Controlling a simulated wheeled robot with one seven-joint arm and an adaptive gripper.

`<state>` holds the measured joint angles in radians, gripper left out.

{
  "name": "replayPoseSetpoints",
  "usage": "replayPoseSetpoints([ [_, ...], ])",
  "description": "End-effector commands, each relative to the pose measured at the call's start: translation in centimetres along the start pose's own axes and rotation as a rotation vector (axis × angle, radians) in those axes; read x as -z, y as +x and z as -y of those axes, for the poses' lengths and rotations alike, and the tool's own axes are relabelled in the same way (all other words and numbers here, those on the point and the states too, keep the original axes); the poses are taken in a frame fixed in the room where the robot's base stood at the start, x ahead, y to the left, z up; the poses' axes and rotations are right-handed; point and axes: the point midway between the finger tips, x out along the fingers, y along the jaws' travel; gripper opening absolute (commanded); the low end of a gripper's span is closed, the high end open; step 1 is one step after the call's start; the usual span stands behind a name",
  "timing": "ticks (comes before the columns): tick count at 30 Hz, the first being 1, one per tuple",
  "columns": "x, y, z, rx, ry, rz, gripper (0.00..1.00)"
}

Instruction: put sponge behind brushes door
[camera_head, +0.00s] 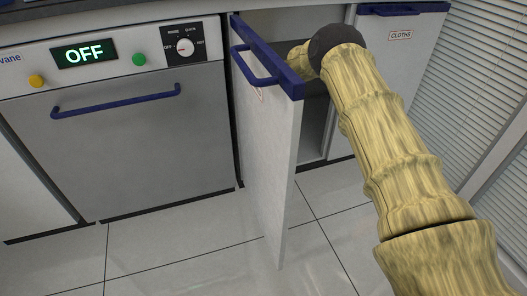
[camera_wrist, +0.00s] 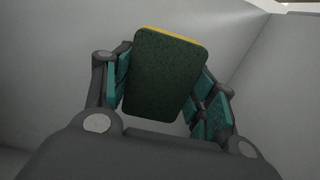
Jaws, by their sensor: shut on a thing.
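In the wrist view my gripper (camera_wrist: 162,88) is shut on the sponge (camera_wrist: 162,75), a block with a dark green face and a thin yellow layer along its far edge. The teal finger pads press on its left and right sides. Pale plain cupboard walls surround it. In the head view the door (camera_head: 268,130), white with a blue top edge and blue handle, stands open towards me. My arm reaches past its right side into the open cupboard (camera_head: 312,122). My gripper and the sponge are hidden in the head view. The door's label is too oblique to read.
A dishwasher (camera_head: 140,140) showing OFF stands left of the open door. The closed door labelled CLOTHS (camera_head: 398,50) is to the right, behind my arm. A louvred panel (camera_head: 480,90) is at the far right. The tiled floor (camera_head: 190,250) in front is clear.

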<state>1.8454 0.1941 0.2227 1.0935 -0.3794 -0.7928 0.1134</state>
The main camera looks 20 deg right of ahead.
Motion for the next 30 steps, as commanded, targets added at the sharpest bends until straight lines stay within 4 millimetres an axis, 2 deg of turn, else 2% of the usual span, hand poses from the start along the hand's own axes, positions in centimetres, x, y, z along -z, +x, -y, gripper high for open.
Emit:
replayPoseSetpoints([
  [1,-0.1,1.3,0.0,0.0,0.0,0.002,0.34],
  [6,0.0,3.6,0.1,0.001,0.0,0.001,0.34],
  [20,0.0,4.1,0.2,0.0,-0.001,0.001,0.34],
  [21,0.0,4.1,0.2,0.0,-0.001,0.0,0.62],
  [24,0.0,4.1,0.2,0.0,-0.001,0.0,0.78],
  [30,0.0,4.1,0.2,0.0,-0.001,0.001,0.78],
])
